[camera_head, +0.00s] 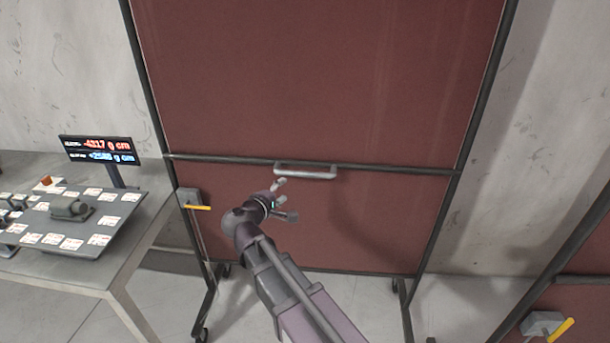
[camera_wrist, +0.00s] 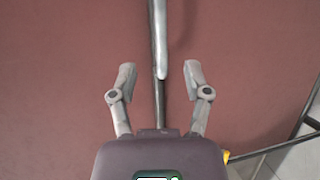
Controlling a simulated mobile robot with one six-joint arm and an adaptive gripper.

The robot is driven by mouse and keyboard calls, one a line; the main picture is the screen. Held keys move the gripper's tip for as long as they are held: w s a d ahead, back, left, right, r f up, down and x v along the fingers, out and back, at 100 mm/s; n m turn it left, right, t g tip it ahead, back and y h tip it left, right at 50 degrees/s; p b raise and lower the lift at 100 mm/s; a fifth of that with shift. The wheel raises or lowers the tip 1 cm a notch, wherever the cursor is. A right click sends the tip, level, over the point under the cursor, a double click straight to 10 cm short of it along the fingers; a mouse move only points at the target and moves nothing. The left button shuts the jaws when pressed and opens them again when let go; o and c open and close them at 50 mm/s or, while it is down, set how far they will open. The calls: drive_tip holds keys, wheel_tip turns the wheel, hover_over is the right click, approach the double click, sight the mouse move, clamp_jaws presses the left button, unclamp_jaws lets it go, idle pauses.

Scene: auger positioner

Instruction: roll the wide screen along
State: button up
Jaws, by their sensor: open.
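The screen (camera_head: 320,90) is a large dark red panel in a black frame on casters, filling the middle of the head view. A pale metal handle (camera_head: 306,174) sits on its black crossbar (camera_head: 400,169). My gripper (camera_head: 285,200) is open and empty, just below the handle's left end. In the wrist view, the handle (camera_wrist: 160,40) comes down from the top and its end shows between my open fingertips (camera_wrist: 160,78). I cannot tell how deep it lies between them. A grey box with a yellow lever (camera_head: 196,207) is on the screen's left post.
A table (camera_head: 130,262) with a tilted board (camera_head: 115,205) and a lit number display (camera_head: 98,149) stands close at the left. Another red screen (camera_head: 575,295) with a yellow lever (camera_head: 557,330) is partly visible at lower right. A concrete wall (camera_head: 550,130) is behind.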

sight(303, 176)
drive_tip(key=b+x, duration=0.2)
drive_tip(key=x, duration=1.1)
drive_tip(key=shift+w, duration=0.1)
clamp_jaws()
drive_tip(key=shift+d, duration=0.35)
drive_tip(key=shift+a, duration=0.2)
drive_tip(key=shift+f, duration=0.1)
